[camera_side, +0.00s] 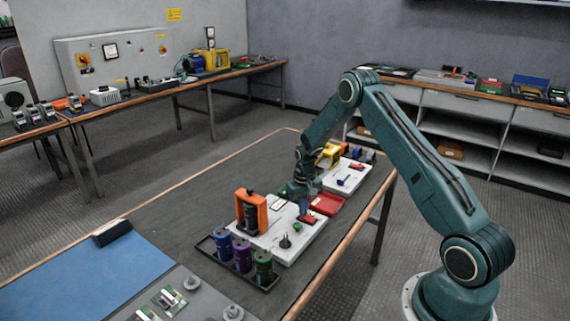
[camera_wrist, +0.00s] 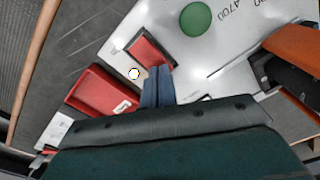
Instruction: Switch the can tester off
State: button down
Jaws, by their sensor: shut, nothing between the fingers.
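The can tester is a white board (camera_side: 270,243) on the grey bench mat, with an orange frame (camera_side: 251,212) holding a dark can. The wrist view shows its red switch (camera_wrist: 150,52), a green round button (camera_wrist: 196,19) and a small white round spot (camera_wrist: 134,74) beside the switch. I cannot tell which way the switch is set. My gripper (camera_wrist: 158,80) is shut and empty, its blue fingertips at the near edge of the red switch. Whether they touch it is unclear. In the side view my gripper (camera_side: 303,205) is low over the board's far right part.
A red tray (camera_side: 327,204) lies just beyond the tester, with another white board (camera_side: 350,178) behind it. A dark rack with a blue can (camera_side: 222,243), a purple can (camera_side: 242,255) and a green can (camera_side: 264,268) stands in front.

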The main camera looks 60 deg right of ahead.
jog(key=shift+f, duration=0.4)
jog(key=shift+r, duration=3.6)
